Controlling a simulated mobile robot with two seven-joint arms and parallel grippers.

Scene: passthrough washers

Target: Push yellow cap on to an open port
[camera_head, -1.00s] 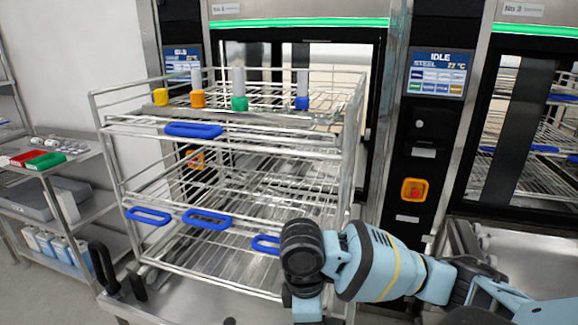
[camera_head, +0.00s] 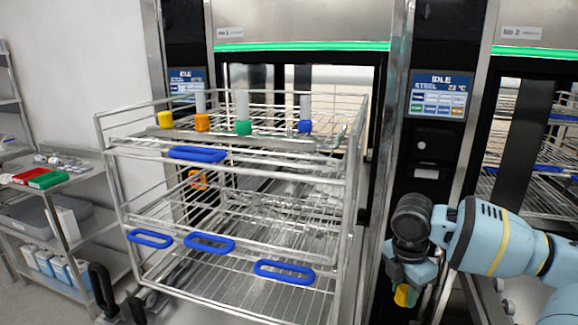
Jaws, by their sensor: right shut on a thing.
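My right gripper (camera_head: 405,284) points down at the right of the picture, in front of the dark panel between the two washers. It is shut on a small yellow cap (camera_head: 401,295), with a bit of green showing beside it. The wire rack (camera_head: 235,146) carries a row of coloured pieces on its top level: yellow (camera_head: 165,119), orange (camera_head: 202,122), green (camera_head: 243,127) and blue (camera_head: 305,126). Grey cylinders stand at the orange, green and blue ones; the yellow one shows none. My gripper is well apart from this row. My left gripper is not in view.
The rack has blue handles (camera_head: 284,272) on its front and stands before the left washer (camera_head: 290,22). A side shelf (camera_head: 70,178) at the left holds red and green trays and small parts. A second washer (camera_head: 540,70) stands at the right.

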